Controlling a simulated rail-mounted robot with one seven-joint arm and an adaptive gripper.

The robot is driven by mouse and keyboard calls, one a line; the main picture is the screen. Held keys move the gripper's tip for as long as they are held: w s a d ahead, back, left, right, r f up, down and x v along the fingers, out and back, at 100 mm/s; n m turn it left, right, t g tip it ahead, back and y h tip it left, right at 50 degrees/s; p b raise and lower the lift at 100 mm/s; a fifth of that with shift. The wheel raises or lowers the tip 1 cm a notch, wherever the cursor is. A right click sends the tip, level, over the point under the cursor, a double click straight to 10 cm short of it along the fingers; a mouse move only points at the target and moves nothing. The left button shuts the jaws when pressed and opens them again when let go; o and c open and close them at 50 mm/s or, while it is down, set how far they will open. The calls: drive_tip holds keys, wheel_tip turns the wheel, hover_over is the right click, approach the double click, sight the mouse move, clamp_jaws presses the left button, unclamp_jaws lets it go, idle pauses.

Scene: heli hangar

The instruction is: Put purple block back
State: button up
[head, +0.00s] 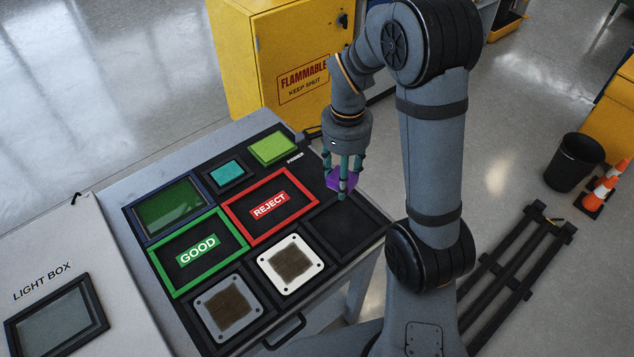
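The purple block (335,180) is between the fingers of my gripper (341,184), which is shut on it. The block is held near the right end of the black panel, close to the right edge of the red REJECT frame. An empty black recess (341,231) lies just below it in the picture. The fingers hide part of the block, and I cannot tell its exact height above the panel.
The panel on the table (357,197) also carries a lime block (272,148), a teal block (226,172), a red REJECT frame (244,219), a green GOOD frame (172,276) and two square plates (267,262). A light box (95,282) stands left. A yellow cabinet (248,65) stands behind.

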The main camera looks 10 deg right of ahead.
drive_tip(key=shift+w+d+f+m+b, duration=0.15)
drive_tip(key=shift+w+m+b, duration=0.25)
drive_tip(key=shift+w+m, duration=0.2)
drive_tip(key=shift+w+d+r+m+b, duration=0.3)
drive_tip(key=shift+w+m+b, duration=0.25)
drive_tip(key=shift+m, duration=0.45)
drive_tip(key=p, duration=0.3)
hover_over(317, 175)
wheel_tip(317, 175, down, 7)
drive_tip(key=shift+r, duration=0.2)
drive_tip(key=shift+f+p, duration=0.6)
drive_tip(key=shift+f, duration=1.5)
drive_tip(key=shift+f, duration=0.15)
drive_tip(key=o, duration=1)
drive_tip(key=shift+o, duration=0.5)
